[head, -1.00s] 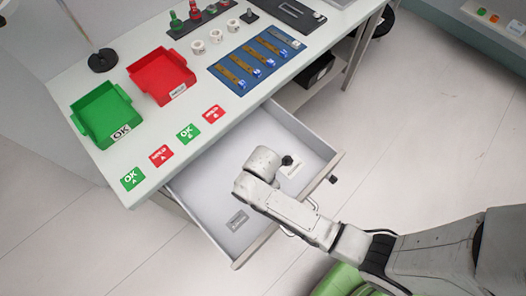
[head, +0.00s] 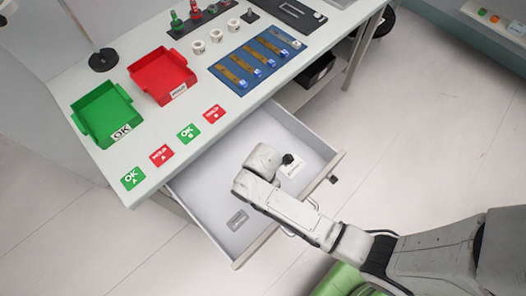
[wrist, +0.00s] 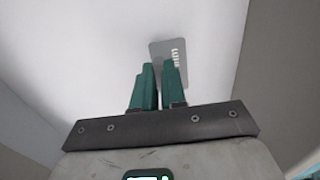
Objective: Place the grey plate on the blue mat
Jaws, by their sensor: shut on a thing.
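In the wrist view the two green fingers of my gripper (wrist: 160,82) are close together, shut on a grey plate (wrist: 168,48) with pale lettering that sticks out past their tips. Another grey plate (head: 237,219) lies in the drawer's near left part. The blue mat (head: 216,70) lies on the table with several strips on it.
The open drawer (head: 205,187) has raised walls around my gripper. A green tray (head: 78,123) and a red tray (head: 189,72) stand on the table (head: 120,161), with OK and other label cards in front. White rolls (head: 198,47) stand behind the mat.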

